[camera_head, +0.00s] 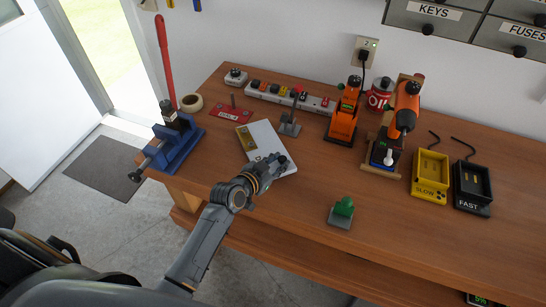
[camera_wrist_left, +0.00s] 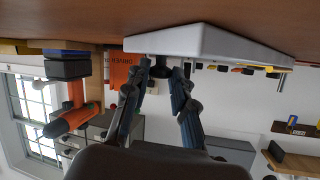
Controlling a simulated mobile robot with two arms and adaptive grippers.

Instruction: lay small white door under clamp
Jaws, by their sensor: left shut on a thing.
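The small white door (camera_head: 268,138) lies flat at the table's front left, on or just above the wood; I cannot tell which. It also shows in the left wrist view (camera_wrist_left: 205,42), which is upside down. My left gripper (camera_head: 272,166) is over its near end, shut on it, with a dark knob-like part between the fingertips (camera_wrist_left: 161,80). A small grey clamp (camera_head: 289,126) with an upright lever stands just beyond the door's right edge, and the door looks beside it, not clearly under it. My right gripper is out of view.
A blue vise (camera_head: 176,142) is at the table's left edge. A red plate (camera_head: 230,112) and a power strip (camera_head: 290,97) lie behind the door. An orange tool (camera_head: 343,115) stands right of the clamp, and a green-knobbed block (camera_head: 342,212) in front. The front right wood is clear.

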